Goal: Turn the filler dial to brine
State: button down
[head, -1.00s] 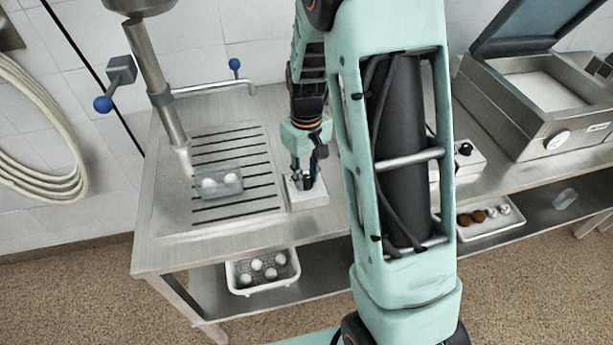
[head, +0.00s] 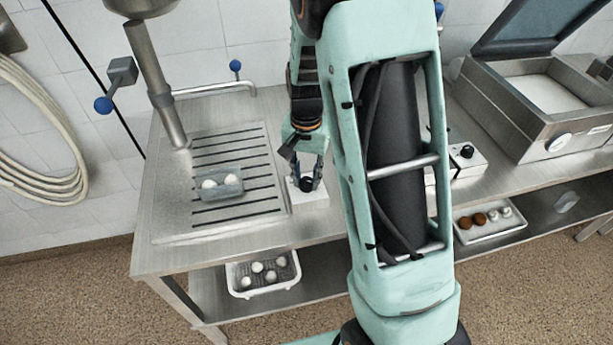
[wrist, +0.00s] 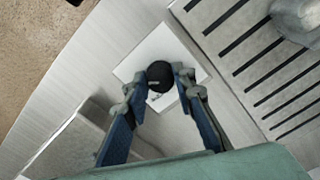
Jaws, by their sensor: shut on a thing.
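The filler dial is a round black knob (wrist: 160,75) on a small white box (wrist: 165,48) on the steel bench. In the head view the dial (head: 306,184) shows between the fingers, on its white box (head: 313,198). My gripper (wrist: 160,80) is shut on the dial, with one finger at each side, pointing down at it. My gripper also shows in the head view (head: 307,180). Small marks are on the box top near the dial, but they are too small to read, and the fingers hide part of them.
A slotted drain plate (head: 170,215) lies left of the box, with a clear container (head: 232,186) of white balls on it. A slanted steel pipe (head: 160,90) stands behind. Another control box (head: 466,158) and an open-lidded machine (head: 520,130) are at right.

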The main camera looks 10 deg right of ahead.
aim_at(306, 180)
jog(key=shift+m, duration=0.6)
jog(key=c, duration=1.6)
grip_release()
notch_tip(306, 180, up, 12)
jog(key=shift+w, duration=0.1)
